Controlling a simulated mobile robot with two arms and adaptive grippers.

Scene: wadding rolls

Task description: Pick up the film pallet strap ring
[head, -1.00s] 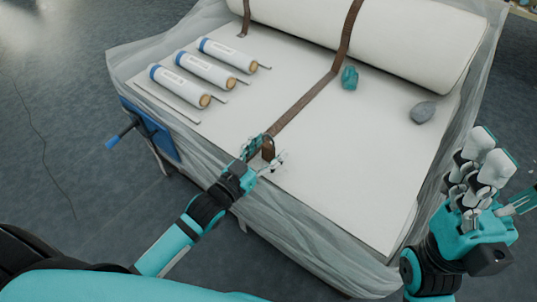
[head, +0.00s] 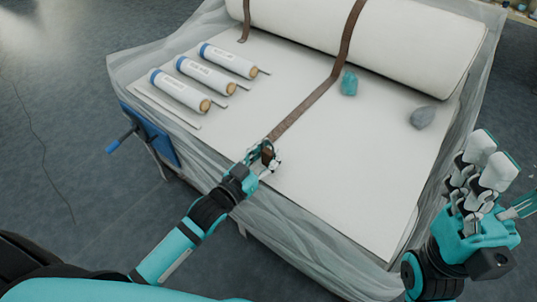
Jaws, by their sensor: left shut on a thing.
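The brown strap (head: 305,108) runs from over the large white roll across the flat white sheet to its near edge. Its near end, the strap ring (head: 267,153), shows as a small brown piece between the fingers of my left gripper (head: 266,157). My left gripper is shut on it at the near edge of the sheet, and the fingers hide part of it. My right gripper (head: 483,172) is raised at the right, apart from the strap. Whether its fingers are open or shut is unclear.
The large white roll (head: 410,45) lies at the back. Several blue-banded film rolls (head: 208,75) lie at the left. A teal lump (head: 349,83) and a grey stone (head: 422,117) sit on the sheet. Clear plastic hangs over the pallet edges. The sheet's front right is bare.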

